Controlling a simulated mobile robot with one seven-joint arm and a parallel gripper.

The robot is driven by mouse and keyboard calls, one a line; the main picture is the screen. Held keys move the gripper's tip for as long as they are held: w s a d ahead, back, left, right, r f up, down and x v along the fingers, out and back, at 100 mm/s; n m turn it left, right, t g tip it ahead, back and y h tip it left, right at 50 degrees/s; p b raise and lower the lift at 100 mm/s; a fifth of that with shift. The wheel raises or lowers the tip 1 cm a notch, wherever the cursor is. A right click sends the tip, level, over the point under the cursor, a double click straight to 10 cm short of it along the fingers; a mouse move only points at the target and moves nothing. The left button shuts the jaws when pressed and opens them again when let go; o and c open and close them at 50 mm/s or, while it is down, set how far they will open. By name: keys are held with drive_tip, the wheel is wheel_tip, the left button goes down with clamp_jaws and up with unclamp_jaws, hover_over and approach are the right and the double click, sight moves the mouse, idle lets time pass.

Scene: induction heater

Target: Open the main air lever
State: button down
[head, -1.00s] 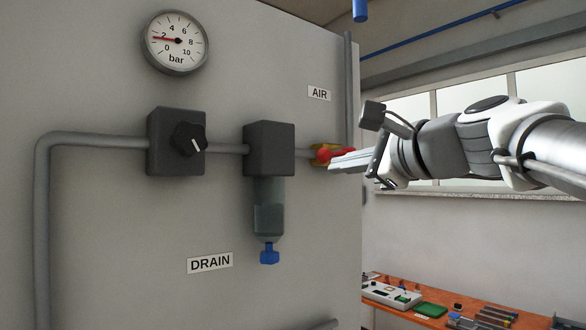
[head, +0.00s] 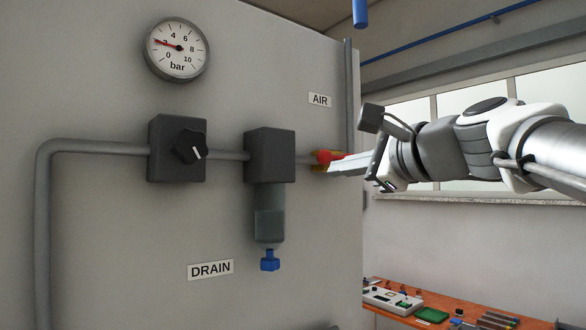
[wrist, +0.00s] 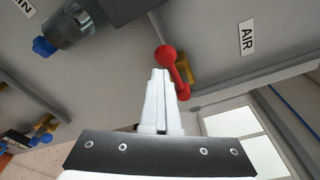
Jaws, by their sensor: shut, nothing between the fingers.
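The red main air lever (head: 327,157) sits on a yellow valve body (head: 318,166) on the grey pipe, below the AIR label (head: 320,100). In the wrist view the red lever (wrist: 172,65) lies just beyond and beside my fingertips, with the brass valve (wrist: 183,68) behind it. My gripper (head: 330,169) reaches in from the right and is shut with nothing between the fingers. Its tips (wrist: 160,75) are at or very near the lever; I cannot tell whether they touch. In the head view the fingers hide part of the valve.
A round gauge (head: 177,47) reads about 2 bar. A black regulator knob (head: 189,148) and a filter with a blue drain valve (head: 270,261) lie to the left on the grey panel (head: 100,230). An orange workbench (head: 440,310) stands at the lower right.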

wheel_tip(320, 180, down, 4)
drive_tip(key=b, duration=0.4)
drive_tip(key=d+r+v, duration=0.1)
drive_tip(key=v, duration=0.8)
drive_tip(key=shift+w+b, duration=0.2)
drive_tip(key=shift+b, duration=0.2)
drive_tip(key=shift+f, duration=0.1)
drive_tip(key=s+f+n+g+h, duration=0.2)
drive_tip(key=f+n, duration=0.4)
drive_tip(key=f, duration=0.8)
drive_tip(key=s+f+n+g+h, duration=0.3)
drive_tip(key=s+f+n, duration=0.3)
drive_tip(key=f, duration=0.8)
drive_tip(key=s+f+n+g+h, duration=0.3)
drive_tip(key=s+f+n, duration=0.3)
drive_tip(key=f, duration=0.8)
drive_tip(key=shift+a+f+g, duration=0.3)
drive_tip(key=shift+f+g, duration=0.05)
drive_tip(key=shift+g, duration=0.35)
drive_tip(key=shift+s, duration=0.1)
